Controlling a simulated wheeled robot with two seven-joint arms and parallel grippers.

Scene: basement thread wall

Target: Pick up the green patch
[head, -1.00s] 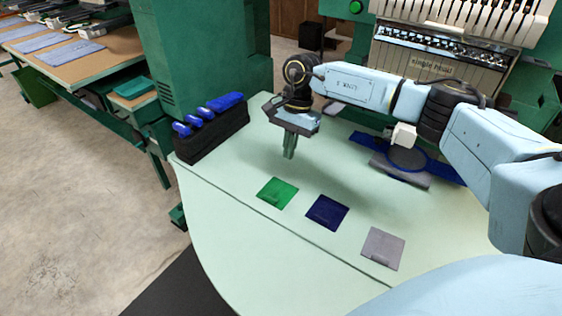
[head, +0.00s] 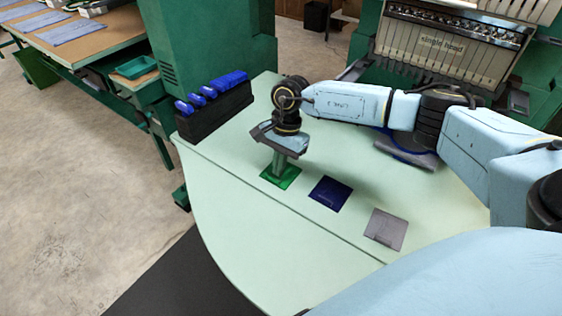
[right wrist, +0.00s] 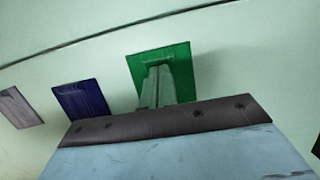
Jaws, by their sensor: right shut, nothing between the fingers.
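The green patch (head: 291,181) lies flat on the pale green table, at the left end of a row of patches. It also shows in the right wrist view (right wrist: 181,66). My right gripper (head: 279,174) points down over the green patch, its fingers shut together with nothing between them. In the right wrist view the fingertips (right wrist: 159,68) overlap the middle of the patch and hide part of it. I cannot tell whether they touch it. My left gripper is not in view.
A dark blue patch (head: 330,193) and a grey patch (head: 386,229) lie to the right on the pale green table (head: 235,220). A black rack (head: 215,117) with blue-topped items stands at the back left. The embroidery machine (head: 430,45) stands behind. The table's front left is clear.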

